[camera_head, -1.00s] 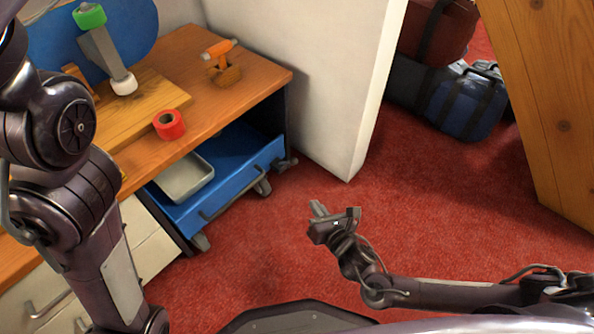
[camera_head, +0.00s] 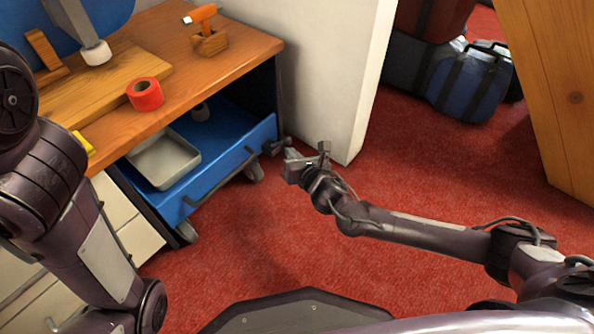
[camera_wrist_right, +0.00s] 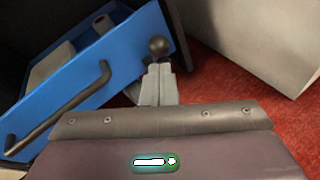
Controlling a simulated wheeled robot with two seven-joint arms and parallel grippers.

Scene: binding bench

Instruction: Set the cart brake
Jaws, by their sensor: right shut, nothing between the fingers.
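The blue cart (camera_head: 232,160) stands in the bay under the wooden bench. Its brake lever (camera_head: 275,147) juts from the right end, near a caster, and ends in a dark ball knob. My right gripper (camera_head: 290,155) is beside the lever, just to its right in the head view. In the right wrist view the right gripper's fingers (camera_wrist_right: 158,84) are together and empty, and the dark knob (camera_wrist_right: 159,46) shows just beyond their tips. I cannot tell whether they touch it. My left arm comes in at the left; its gripper is out of the picture.
A grey tray (camera_head: 165,160) lies in the cart. A white wall panel (camera_head: 335,80) stands close right of the lever. Red tape (camera_head: 145,94) and an orange-handled tool (camera_head: 202,15) are on the bench. Blue luggage (camera_head: 455,85) lies behind. Red carpet in front is clear.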

